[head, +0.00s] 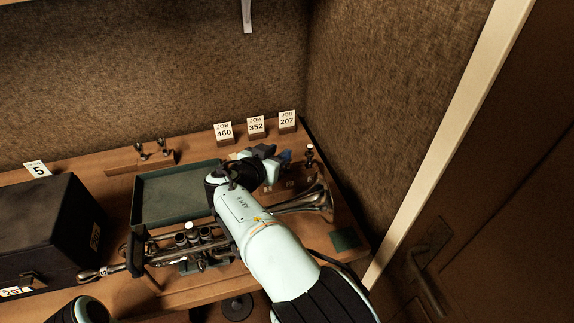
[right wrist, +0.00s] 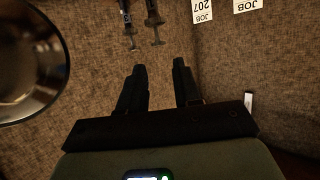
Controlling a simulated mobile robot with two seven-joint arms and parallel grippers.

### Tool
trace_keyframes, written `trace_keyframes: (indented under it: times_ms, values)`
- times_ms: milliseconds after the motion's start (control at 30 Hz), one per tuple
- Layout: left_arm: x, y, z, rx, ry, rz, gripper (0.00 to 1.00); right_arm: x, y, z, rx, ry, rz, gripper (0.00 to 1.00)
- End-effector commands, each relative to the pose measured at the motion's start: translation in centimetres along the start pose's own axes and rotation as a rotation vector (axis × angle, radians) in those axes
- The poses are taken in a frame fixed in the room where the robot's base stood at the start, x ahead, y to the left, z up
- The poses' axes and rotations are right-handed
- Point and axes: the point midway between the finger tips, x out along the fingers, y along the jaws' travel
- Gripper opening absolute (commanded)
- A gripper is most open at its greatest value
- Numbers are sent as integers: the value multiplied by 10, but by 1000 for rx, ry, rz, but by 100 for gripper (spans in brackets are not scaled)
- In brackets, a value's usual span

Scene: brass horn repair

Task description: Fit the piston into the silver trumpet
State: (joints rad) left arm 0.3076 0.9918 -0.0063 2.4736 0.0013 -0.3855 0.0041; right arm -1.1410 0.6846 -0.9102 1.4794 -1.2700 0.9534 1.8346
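The silver trumpet (head: 215,246) lies on the bench with its bell (head: 318,200) to the right; my right arm covers its middle. Valve tops (head: 190,229) show left of the arm. Upright pistons stand in a rack near the back right corner. One piston (head: 309,154) shows clear in the head view; two pistons, one (right wrist: 126,18) and another (right wrist: 153,18), show in the right wrist view, ahead of the fingers. My right gripper (head: 280,160) is beside the rack. Its fingers (right wrist: 160,88) are apart with nothing between them. My left gripper is out of view.
A green tray (head: 150,213) lies behind the trumpet, with a dark case (head: 40,235) to the left. Job cards (head: 256,125) stand at the back near the wall. A small green pad (head: 345,239) lies at the right edge. The bell also shows close in the wrist view (right wrist: 48,70).

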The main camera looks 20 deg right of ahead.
Motion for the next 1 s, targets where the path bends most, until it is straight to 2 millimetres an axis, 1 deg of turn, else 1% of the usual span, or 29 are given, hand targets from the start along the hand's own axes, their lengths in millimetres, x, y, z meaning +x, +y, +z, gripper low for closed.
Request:
trace_keyframes:
  times_ms: [33,100,133,200,433,600,700,800,1000]
  values:
    - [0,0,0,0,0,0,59,4,0,11,-6,0,3,33]
    - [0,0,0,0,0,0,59,9,1,23,-5,0,2,33]
    - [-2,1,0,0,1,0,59,16,1,18,-2,2,6,33]
    - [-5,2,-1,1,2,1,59,24,1,17,0,2,4,33]
    - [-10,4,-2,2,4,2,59,40,0,17,0,1,3,33]
    - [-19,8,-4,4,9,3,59,66,0,16,-1,2,3,33]
    - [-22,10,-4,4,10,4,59,77,0,16,0,1,2,33]
    - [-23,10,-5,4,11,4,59,82,0,17,0,1,1,33]
    - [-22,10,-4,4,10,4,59,82,0,18,0,0,0,33]
